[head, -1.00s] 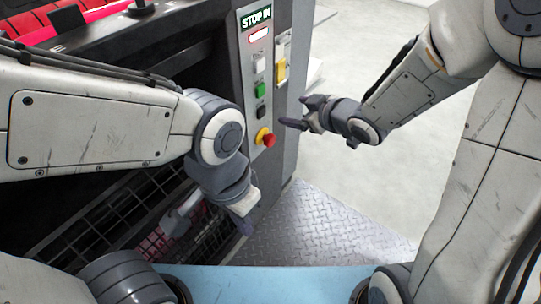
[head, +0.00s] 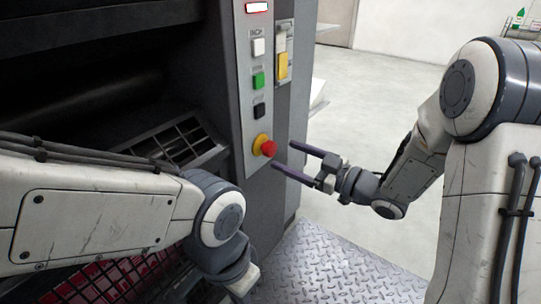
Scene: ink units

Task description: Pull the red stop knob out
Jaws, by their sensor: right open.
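The red stop knob (head: 268,147) stands out from a yellow collar (head: 259,141) low on the grey control panel (head: 247,100) of the machine. My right gripper (head: 283,158) is open, its two dark fingers pointing left toward the knob. The fingertips are close to the right side of the knob, one about level with it and one lower; I cannot tell whether either touches it. My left gripper (head: 243,283) hangs low at the bottom centre, pointing down, and its fingers are not clear.
Above the knob are black (head: 260,110), green (head: 258,80) and white (head: 258,47) buttons and a lit red-framed indicator (head: 257,8). A yellow part (head: 282,66) sits on the panel's right side. Metal tread plate (head: 335,265) covers the floor below. Open floor lies to the right.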

